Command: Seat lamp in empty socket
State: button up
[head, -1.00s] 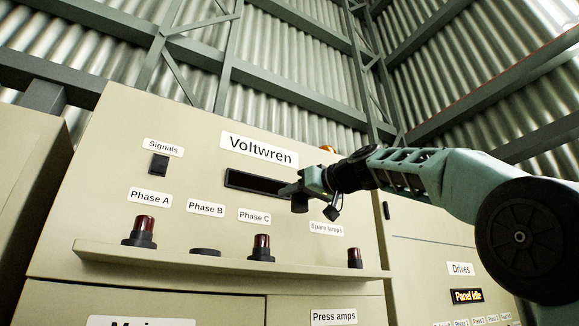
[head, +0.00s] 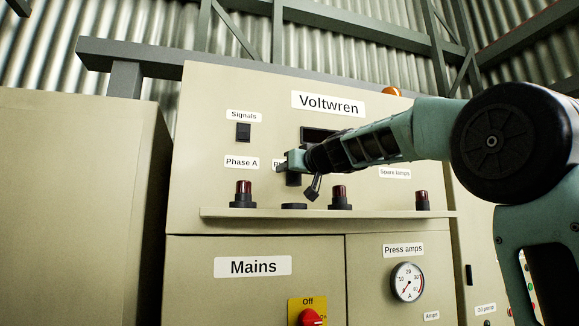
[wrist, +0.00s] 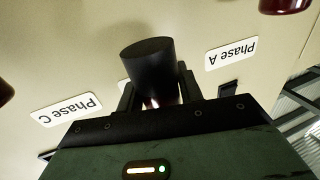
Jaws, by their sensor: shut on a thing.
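My gripper (head: 288,165) is shut on a lamp in front of the Phase B label, above the empty socket (head: 294,206) on the panel shelf. In the wrist view my gripper (wrist: 157,92) has one finger on each side of the lamp's black cylindrical base (wrist: 148,58); the rest of the lamp is mostly hidden. In the head view the dark lamp base (head: 293,180) hangs below the fingers, apart from the socket. The socket is a low dark disc between the red Phase A lamp (head: 244,194) and the red Phase C lamp (head: 339,197).
A spare red lamp (head: 422,200) stands at the shelf's right end. The narrow shelf (head: 270,217) juts out below the lamps. A signals switch (head: 243,132) is at upper left, a mains switch (head: 311,317) and gauge (head: 407,282) below.

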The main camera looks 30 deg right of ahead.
jog(key=shift+f+b, duration=1.8)
jog(key=shift+f, duration=0.65)
jog(key=shift+b, duration=0.45)
jog(key=shift+f+b, duration=0.65)
jog(key=shift+b, duration=0.1)
jog(key=o, duration=0.7)
jog(key=shift+s, duration=0.1)
jog(key=s+b, duration=0.4)
jog(key=s, duration=0.7)
